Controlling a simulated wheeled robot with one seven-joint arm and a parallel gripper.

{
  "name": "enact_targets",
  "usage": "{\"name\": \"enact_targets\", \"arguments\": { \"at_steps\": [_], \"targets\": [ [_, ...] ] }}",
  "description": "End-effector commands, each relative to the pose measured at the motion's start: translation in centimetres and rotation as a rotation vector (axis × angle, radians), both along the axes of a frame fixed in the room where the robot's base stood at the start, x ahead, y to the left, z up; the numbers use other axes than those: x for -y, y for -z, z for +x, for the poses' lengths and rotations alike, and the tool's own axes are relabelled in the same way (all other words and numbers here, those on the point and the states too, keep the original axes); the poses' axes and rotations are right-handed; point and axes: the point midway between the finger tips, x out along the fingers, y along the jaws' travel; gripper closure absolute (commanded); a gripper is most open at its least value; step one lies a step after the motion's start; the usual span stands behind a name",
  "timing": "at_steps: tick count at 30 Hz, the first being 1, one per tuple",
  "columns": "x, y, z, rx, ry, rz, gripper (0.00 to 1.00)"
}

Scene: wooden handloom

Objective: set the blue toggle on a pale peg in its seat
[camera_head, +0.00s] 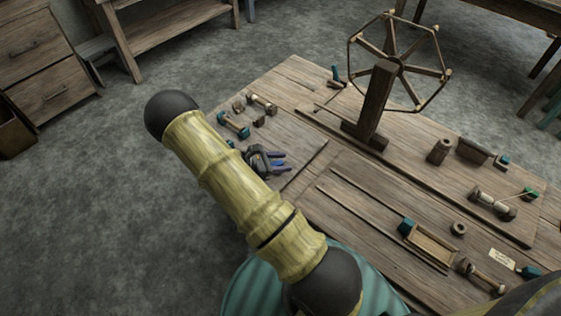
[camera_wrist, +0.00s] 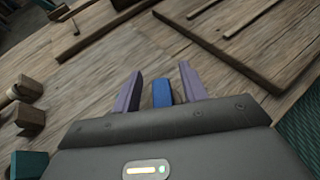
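My gripper (camera_head: 281,161) is low over the left part of the worktable in the head view. In the wrist view its two purple fingers (camera_wrist: 160,78) stand apart. A blue piece, seemingly the toggle (camera_wrist: 162,93), lies between them, with a narrow gap visible on each side. The blue piece (camera_head: 276,163) is small and partly covered by the fingers in the head view. Its lower part is hidden by the gripper body in the wrist view. I cannot make out a pale peg beneath it or its seat.
The wooden table (camera_head: 300,75) holds a spoked wheel on a post (camera_head: 375,100). Pale spools with teal ends (camera_head: 233,126) lie behind my gripper. A shallow tray (camera_head: 432,262) and a paper tag (camera_head: 502,258) are at the front right. Raised wooden strips (camera_wrist: 215,45) cross the tabletop.

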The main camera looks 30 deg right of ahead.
Motion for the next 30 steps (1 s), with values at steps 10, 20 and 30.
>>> {"name": "enact_targets", "arguments": {
  "at_steps": [10, 20, 30],
  "targets": [
    [-0.4, -0.2, 0.1, 0.000, -0.001, 0.000, 0.57],
    [-5.1, -2.2, 1.0, 0.003, -0.004, 0.001, 0.57],
    [-11.3, -4.8, 2.1, 0.003, -0.004, 0.001, 0.57]
  ]
}}
